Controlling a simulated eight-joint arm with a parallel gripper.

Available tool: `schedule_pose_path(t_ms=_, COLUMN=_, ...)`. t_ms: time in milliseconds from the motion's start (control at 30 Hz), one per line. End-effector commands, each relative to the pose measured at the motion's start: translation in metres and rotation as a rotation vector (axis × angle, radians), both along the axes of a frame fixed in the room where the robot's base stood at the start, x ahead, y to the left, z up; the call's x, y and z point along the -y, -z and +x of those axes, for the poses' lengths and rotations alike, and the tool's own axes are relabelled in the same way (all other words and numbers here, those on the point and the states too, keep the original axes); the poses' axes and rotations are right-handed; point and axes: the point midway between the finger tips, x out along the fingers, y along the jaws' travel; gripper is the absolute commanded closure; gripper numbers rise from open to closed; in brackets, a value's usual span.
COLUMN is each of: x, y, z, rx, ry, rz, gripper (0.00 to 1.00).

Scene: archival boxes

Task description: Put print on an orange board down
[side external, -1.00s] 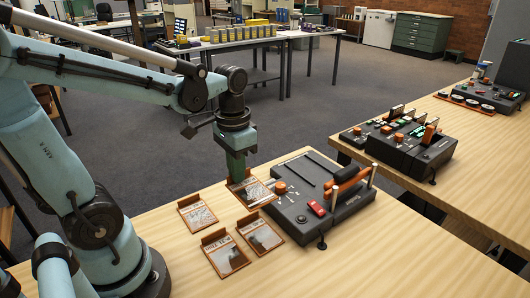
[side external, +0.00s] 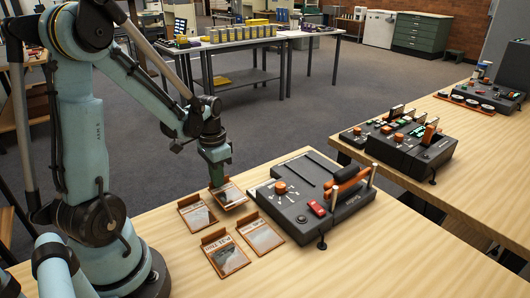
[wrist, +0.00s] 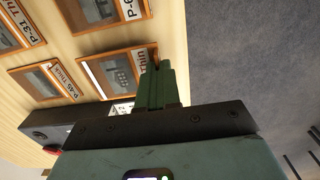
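Several prints on orange-brown boards are in the side view: one at the left (side external: 197,216), one at the front (side external: 227,256), one at the right (side external: 262,236). A further board with a print (side external: 232,195) is at the back, at my gripper (side external: 217,180). In the wrist view my green fingers (wrist: 165,88) are close together at the label edge of this board (wrist: 116,72) and appear shut on it. Part of its label is hidden by the fingers. The board is low near the table; I cannot tell whether it touches.
A dark grey device (side external: 310,200) with an orange knob, a red switch and a raised handle stands just right of the boards. The wooden table (side external: 330,275) is clear at the front. Another bench with similar devices (side external: 410,140) is farther right.

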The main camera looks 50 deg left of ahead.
Motion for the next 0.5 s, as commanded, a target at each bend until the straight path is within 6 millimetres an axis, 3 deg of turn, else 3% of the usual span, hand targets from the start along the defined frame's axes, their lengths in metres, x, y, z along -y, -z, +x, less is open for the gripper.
schedule_pose_path(t_ms=200, x=0.000, y=0.016, z=0.000, rx=0.000, ry=0.000, rz=0.000, gripper=1.00)
schedule_pose_path(t_ms=500, x=0.000, y=0.017, z=0.000, rx=0.000, ry=0.000, rz=0.000, gripper=1.00)
